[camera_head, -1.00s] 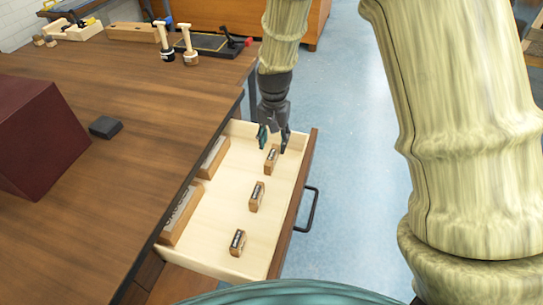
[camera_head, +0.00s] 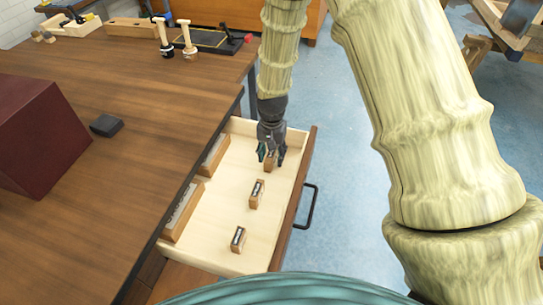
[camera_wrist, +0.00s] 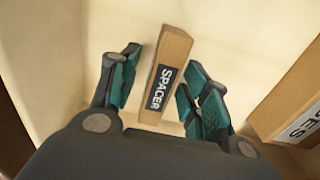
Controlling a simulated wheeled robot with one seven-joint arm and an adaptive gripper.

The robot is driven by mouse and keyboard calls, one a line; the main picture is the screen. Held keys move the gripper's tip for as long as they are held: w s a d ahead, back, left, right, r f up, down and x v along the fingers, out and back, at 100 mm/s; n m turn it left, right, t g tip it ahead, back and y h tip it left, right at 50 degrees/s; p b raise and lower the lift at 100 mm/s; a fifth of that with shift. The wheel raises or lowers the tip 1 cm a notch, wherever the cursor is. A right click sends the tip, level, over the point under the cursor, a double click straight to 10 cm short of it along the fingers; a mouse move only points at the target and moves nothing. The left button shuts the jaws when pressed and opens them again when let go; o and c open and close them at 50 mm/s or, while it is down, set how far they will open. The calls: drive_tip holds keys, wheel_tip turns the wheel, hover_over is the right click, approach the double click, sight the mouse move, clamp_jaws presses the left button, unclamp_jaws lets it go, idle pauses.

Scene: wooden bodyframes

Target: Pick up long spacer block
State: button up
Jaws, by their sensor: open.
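A wooden block (camera_wrist: 174,50) with a dark label reading "SPACER" lies between my fingers in the wrist view. In the head view this is the farthest of the small blocks on the right side of the open drawer, and my gripper partly hides it. My gripper (camera_head: 271,157) is open and points down over it, with one teal-padded finger on each side. In the wrist view a gap shows between the block and the left finger. The right finger is closer to the block; I cannot tell if it touches.
Two more small labelled blocks, a middle one (camera_head: 257,194) and a near one (camera_head: 238,239), lie in the drawer (camera_head: 210,250). Two longer labelled blocks (camera_head: 183,211) (camera_head: 214,155) lie along its left side. A dark red box (camera_head: 40,140) stands on the table (camera_head: 90,225).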

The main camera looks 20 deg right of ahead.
drive_tip(key=shift+f, duration=0.1)
clamp_jaws()
idle(0.3)
